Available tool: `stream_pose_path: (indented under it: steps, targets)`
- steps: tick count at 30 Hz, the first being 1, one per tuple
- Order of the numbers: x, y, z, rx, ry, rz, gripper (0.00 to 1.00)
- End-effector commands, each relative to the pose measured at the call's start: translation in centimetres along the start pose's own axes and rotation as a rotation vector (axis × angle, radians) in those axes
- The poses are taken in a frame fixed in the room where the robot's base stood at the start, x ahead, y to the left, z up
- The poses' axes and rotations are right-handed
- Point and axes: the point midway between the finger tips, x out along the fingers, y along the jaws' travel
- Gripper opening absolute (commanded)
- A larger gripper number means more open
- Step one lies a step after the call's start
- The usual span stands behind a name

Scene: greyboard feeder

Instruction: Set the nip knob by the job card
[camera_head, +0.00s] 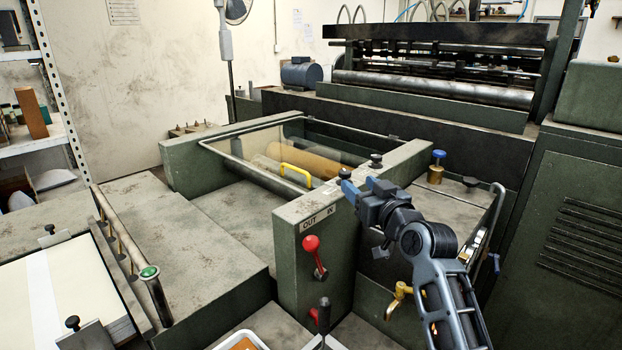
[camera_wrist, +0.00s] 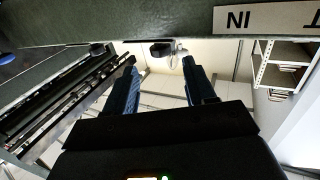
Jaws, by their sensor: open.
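My gripper (camera_head: 360,187) is at the top of the green side frame, by its right edge, with its jaws open and nothing visible between them. A small black knob (camera_head: 344,173) stands on the frame top close by the fingertips. In the wrist view a black knob (camera_wrist: 160,50) shows between the open fingers (camera_wrist: 160,72), by the frame edge; I cannot tell whether they touch it. Another black knob (camera_head: 376,160) stands farther back on the frame. I cannot tell which is the nip knob. No job card is readable; a printed sheet (camera_head: 123,11) hangs on the wall.
A red-balled lever (camera_head: 311,243) sits below the OUT/IN plate (camera_head: 322,219).

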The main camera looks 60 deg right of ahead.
Motion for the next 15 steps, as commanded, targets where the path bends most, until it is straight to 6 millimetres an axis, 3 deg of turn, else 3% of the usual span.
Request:
stream_pose_path:
  steps: [5,15]
  targets:
    - [1.5,0.2,-0.3,0.001,0.003,0.002,0.55]
    - [6.5,0.2,-0.3,0.001,0.002,0.001,0.55]
